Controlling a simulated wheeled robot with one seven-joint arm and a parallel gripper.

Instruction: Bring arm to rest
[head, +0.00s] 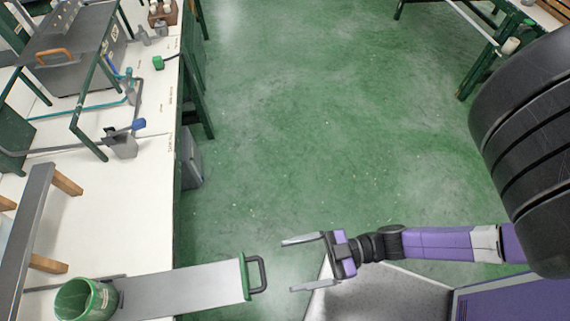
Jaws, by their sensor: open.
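My gripper (297,264) is open and empty at the lower middle of the head view. Its two fingers point left, apart from each other, over the green floor. My purple arm reaches in from the right. A grey flat tray (185,287) with a green end and a dark handle (258,274) lies to the left of my gripper, sticking out past the edge of the white workbench. A gap shows between the handle and my fingertips.
A green pot (86,299) stands at the tray's left end. The white workbench (150,200) along the left carries a metal rack (68,40), clamps and wooden blocks. A grey bin (191,158) stands under it. The green floor (330,120) is clear in the middle.

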